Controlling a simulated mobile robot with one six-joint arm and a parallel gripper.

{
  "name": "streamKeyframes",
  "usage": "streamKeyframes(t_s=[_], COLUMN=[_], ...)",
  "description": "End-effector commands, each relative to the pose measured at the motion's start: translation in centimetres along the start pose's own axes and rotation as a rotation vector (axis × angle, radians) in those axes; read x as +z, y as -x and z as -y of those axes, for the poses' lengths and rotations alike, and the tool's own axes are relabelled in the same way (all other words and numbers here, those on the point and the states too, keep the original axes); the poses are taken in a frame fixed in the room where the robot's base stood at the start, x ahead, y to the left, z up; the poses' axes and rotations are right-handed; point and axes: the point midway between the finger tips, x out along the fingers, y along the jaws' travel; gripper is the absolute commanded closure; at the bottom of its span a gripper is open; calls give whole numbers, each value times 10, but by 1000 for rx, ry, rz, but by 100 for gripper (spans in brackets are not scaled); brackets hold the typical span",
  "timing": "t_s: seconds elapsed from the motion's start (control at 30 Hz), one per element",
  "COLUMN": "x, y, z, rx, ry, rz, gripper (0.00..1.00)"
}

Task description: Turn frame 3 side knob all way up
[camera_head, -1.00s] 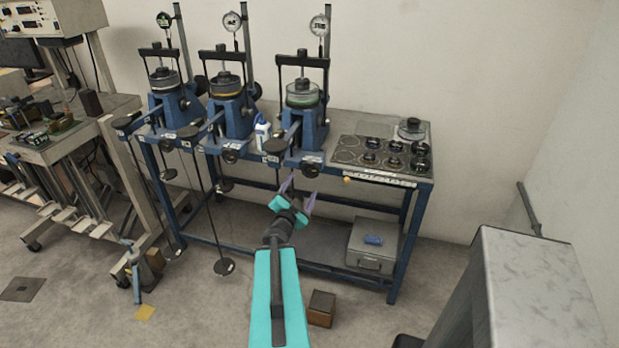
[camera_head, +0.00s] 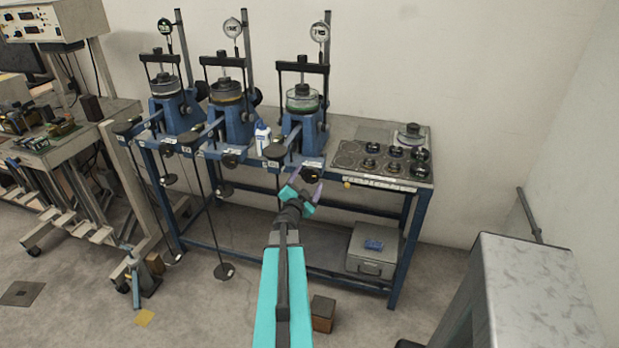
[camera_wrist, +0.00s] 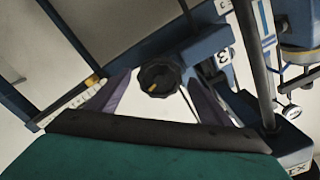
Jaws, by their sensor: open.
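In the head view the knob (camera_head: 311,174) is at the front of the frame's base, partly hidden by my fingers. My gripper (camera_head: 306,182) is open, its purple fingers one on each side of the knob in the wrist view. I cannot tell whether they touch it.
Two similar lever frames (camera_head: 231,122) stand to the left, with hanging rods and weights. A white bottle (camera_head: 262,138) stands between frames. A tray of dark rings and discs (camera_head: 380,162) is right of frame 3. A yellow knob (camera_wrist: 91,80) is near my left finger in the wrist view.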

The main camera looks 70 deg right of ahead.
Motion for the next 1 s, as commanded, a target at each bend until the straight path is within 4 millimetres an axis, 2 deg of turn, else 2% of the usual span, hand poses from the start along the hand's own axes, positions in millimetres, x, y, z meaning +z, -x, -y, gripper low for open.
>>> streamKeyframes(t_s=[0.2, 0.57, 0.63, 0.83, 1.0], x=[0, 0, 0, 0, 0], y=[-12, -14, -14, -14, -14], z=[0, 0, 0, -1, -1], rx=[0, 0, 0, 0, 1], ry=[1, 0, 0, 0, -10], rz=[0, 0, 0, -1, -1], gripper=[27, 27, 34, 67, 68])
